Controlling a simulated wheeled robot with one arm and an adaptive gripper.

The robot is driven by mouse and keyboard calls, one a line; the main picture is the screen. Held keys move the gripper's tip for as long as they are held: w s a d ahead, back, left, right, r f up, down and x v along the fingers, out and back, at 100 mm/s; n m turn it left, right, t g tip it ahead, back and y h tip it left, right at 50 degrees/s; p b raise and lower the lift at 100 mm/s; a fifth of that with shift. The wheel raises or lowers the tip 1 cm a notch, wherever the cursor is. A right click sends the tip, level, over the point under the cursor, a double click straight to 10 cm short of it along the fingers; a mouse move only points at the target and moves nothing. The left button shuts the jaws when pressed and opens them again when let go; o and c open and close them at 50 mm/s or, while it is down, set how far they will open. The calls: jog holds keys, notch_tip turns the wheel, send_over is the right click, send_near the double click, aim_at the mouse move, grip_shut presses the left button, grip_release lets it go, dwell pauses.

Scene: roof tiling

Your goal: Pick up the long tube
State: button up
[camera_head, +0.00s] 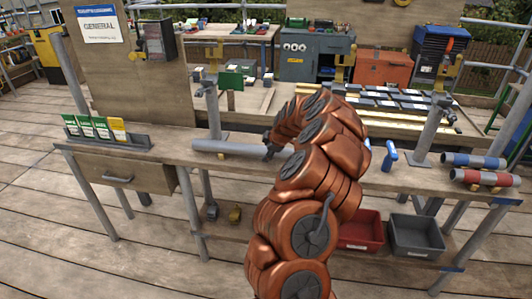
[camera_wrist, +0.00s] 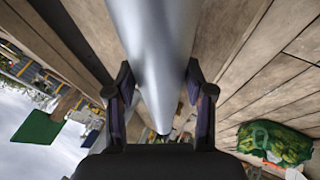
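A long grey tube (camera_head: 228,148) lies lengthwise along the workbench, left of my gripper, in the head view. My gripper (camera_head: 268,150) is at the tube's right part, partly hidden by my orange-brown arm. In the wrist view the tube (camera_wrist: 160,45) runs from the top edge down between the two dark fingers of my gripper (camera_wrist: 160,85). One finger is on each side, with the tips at or very near its surface. I cannot tell whether they press on it, nor whether the tube touches the bench.
The workbench (camera_head: 175,150) has a holder with green and yellow packets (camera_head: 95,128) at left. A grey post (camera_head: 213,110) stands behind the tube. Blue and red pipes (camera_head: 478,160) lie at right. A red bin (camera_head: 360,230) and a dark bin (camera_head: 415,236) sit below.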

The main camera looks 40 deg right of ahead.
grip_shut()
dwell(0.5)
jog(key=shift+d+r+b, duration=0.1)
jog(key=shift+r+b, duration=0.2)
jog(key=shift+r, duration=1.5)
jog(key=s+a+b, duration=0.1)
jog(key=s+a, duration=0.3)
jog(key=a, duration=0.2)
jog(key=s+a+r+b, duration=0.1)
jog(key=s+a, duration=0.4)
jog(key=a, duration=0.2)
jog(key=shift+a+r+b, duration=0.2)
jog(key=shift+r+b, duration=0.05)
jog(key=shift+b, duration=0.15)
